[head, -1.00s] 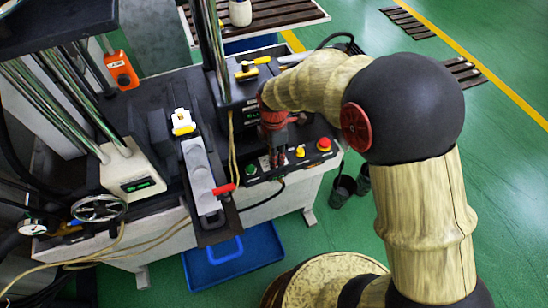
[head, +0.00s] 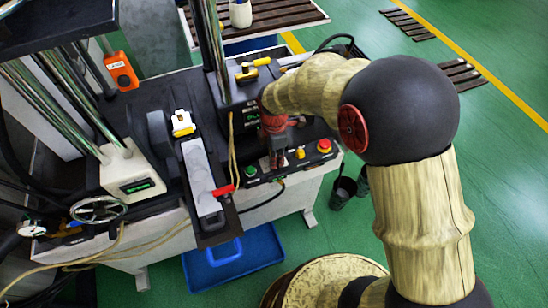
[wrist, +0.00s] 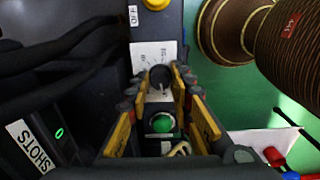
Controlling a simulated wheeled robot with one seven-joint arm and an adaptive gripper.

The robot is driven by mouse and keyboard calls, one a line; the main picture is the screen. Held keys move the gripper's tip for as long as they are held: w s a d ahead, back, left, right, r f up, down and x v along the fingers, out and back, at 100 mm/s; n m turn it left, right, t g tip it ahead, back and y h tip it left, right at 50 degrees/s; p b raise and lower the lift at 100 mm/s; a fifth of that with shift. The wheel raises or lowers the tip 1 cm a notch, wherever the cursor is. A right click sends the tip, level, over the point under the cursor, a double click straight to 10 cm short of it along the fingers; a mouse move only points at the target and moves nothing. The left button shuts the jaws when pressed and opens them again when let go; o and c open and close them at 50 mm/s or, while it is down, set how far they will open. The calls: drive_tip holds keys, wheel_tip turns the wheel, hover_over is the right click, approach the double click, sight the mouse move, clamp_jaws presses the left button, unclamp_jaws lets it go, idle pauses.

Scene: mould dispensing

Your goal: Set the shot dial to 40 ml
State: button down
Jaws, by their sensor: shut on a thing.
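The shot dial (wrist: 160,75) is a dark round knob on a white scale plate (wrist: 146,52) in the wrist view. The scale's figures are too small to read surely, and I cannot tell its setting. My gripper (wrist: 161,82) has its yellow-sided fingers on both sides of the knob, closed on it. In the head view my gripper (head: 278,160) reaches down to the control panel (head: 247,181) at the machine's front edge and hides the dial there.
A green button (wrist: 160,122) sits just below the dial in the wrist view. The panel also bears a yellow button (head: 300,153) and a red button (head: 324,146). A red-handled lever (head: 223,190) is left of the panel. Dark cables run left of my gripper.

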drive_tip(key=shift+m, duration=0.3)
drive_tip(key=m+p, duration=0.2)
drive_tip(key=shift+r+m, duration=0.1)
drive_tip(key=shift+m, duration=0.2)
drive_tip(key=m+p, duration=0.2)
drive_tip(key=m, duration=0.2)
drive_tip(key=shift+m, duration=0.3)
drive_tip(key=m+p, duration=0.1)
drive_tip(key=m, duration=0.2)
drive_tip(key=shift+m, duration=0.3)
drive_tip(key=m+p, duration=0.1)
drive_tip(key=m, duration=0.2)
drive_tip(key=shift+m, duration=0.3)
drive_tip(key=m+p, duration=0.1)
drive_tip(key=m, duration=0.6)
drive_tip(key=shift+p, duration=0.4)
drive_tip(key=m, duration=0.3)
drive_tip(key=shift+m+p, duration=0.3)
drive_tip(key=shift+m, duration=2.2)
